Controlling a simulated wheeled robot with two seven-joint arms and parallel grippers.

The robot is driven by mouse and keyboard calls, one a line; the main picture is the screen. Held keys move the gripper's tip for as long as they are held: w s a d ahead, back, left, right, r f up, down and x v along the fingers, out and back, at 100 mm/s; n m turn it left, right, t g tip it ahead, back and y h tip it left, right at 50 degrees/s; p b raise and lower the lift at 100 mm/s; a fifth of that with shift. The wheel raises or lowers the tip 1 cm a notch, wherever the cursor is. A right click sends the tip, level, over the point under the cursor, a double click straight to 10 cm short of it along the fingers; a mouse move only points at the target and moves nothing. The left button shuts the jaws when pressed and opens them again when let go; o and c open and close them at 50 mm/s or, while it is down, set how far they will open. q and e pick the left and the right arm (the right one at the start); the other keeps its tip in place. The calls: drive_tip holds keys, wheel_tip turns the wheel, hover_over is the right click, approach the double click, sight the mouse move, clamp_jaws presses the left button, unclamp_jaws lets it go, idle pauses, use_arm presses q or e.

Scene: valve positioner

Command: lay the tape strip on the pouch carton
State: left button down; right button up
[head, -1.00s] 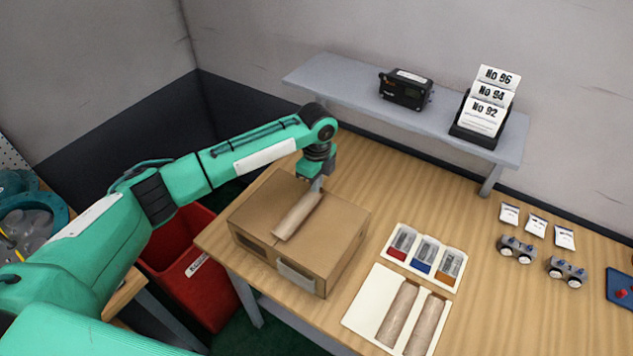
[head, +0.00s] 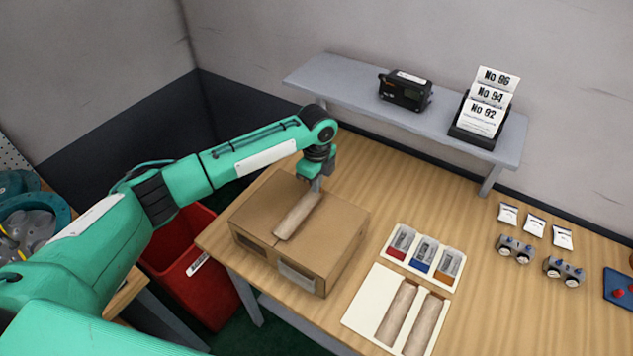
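The pouch carton (head: 260,219) is a brown cardboard box at the left end of the wooden table. A tan tape strip (head: 297,217) lies along the top of the carton, at or very close to its surface. My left gripper (head: 316,185) points down at the far end of this strip. Its fingertips are small and partly hidden, so I cannot tell whether they grip the strip. Two more tape strips (head: 397,312) lie on a white card (head: 365,309) to the right of the carton. My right gripper is not in view.
A white tray (head: 425,257) with red, blue and orange compartments stands behind the card. A grey shelf (head: 350,88) holds a black device (head: 405,90) and a numbered card holder (head: 478,115). Small packets and valve parts (head: 563,271) lie at the right. A red bin (head: 196,280) stands left of the table.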

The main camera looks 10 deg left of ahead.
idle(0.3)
use_arm(q)
drive_tip(key=shift+p, duration=0.45)
drive_tip(key=shift+f, duration=0.3)
idle(0.4)
idle(0.5)
drive_tip(key=shift+p, duration=0.65)
drive_tip(key=shift+f, duration=0.15)
